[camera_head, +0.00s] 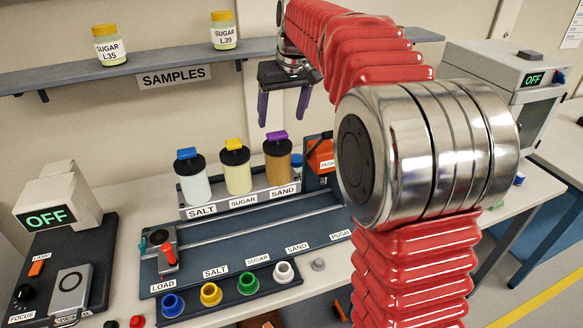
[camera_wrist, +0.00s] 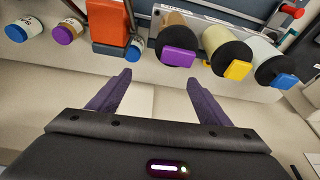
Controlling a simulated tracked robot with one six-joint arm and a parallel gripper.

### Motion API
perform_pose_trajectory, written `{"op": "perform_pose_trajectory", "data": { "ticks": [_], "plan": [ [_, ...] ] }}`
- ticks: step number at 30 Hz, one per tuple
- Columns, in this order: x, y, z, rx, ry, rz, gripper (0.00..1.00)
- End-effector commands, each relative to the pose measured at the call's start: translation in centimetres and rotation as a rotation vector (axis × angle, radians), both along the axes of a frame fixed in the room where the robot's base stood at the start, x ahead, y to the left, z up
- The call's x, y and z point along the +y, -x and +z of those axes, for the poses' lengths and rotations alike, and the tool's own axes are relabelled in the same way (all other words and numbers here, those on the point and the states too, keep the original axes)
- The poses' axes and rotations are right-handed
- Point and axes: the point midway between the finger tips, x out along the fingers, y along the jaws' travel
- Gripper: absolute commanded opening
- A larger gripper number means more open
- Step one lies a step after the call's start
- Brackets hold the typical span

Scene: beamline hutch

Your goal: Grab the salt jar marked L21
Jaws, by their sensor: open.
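No label reading L21 can be read in either view. In the wrist view, a blue-lidded jar (camera_wrist: 16,29) lies at the far upper left, and a purple-lidded jar (camera_wrist: 67,31) stands beside it. Another small blue-lidded jar (camera_wrist: 137,47) is just right of the orange block. Their labels are too small or turned to read. On the shelf in the head view are two yellow-lidded jars, SUGAR L35 (camera_head: 109,46) and SUGAR L39 (camera_head: 223,31). My gripper (camera_head: 284,105) is open and empty, pointing down above the bench behind the dispensers; its fingers also show in the wrist view (camera_wrist: 158,82).
The SAMPLES shelf (camera_head: 60,76) runs along the wall. Salt (camera_head: 194,184), sugar (camera_head: 236,174) and sand (camera_head: 278,163) dispensers stand behind a rail, with an orange PUSH block (camera_head: 321,156) at their right. A grey OFF machine (camera_head: 58,208) is left; another OFF cabinet (camera_head: 500,75) is right.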

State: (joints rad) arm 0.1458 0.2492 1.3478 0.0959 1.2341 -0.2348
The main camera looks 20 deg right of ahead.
Motion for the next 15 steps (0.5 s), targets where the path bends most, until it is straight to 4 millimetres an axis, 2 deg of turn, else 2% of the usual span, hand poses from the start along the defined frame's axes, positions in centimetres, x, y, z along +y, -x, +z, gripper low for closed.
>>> {"op": "perform_pose_trajectory", "data": {
  "ticks": [6, 15],
  "plan": [
    [-2.7, -3.6, -3.0, 0.064, 0.020, 0.037, 0.71],
    [-6.6, -7.4, -8.1, 0.156, 0.043, 0.096, 0.71]
  ]
}}
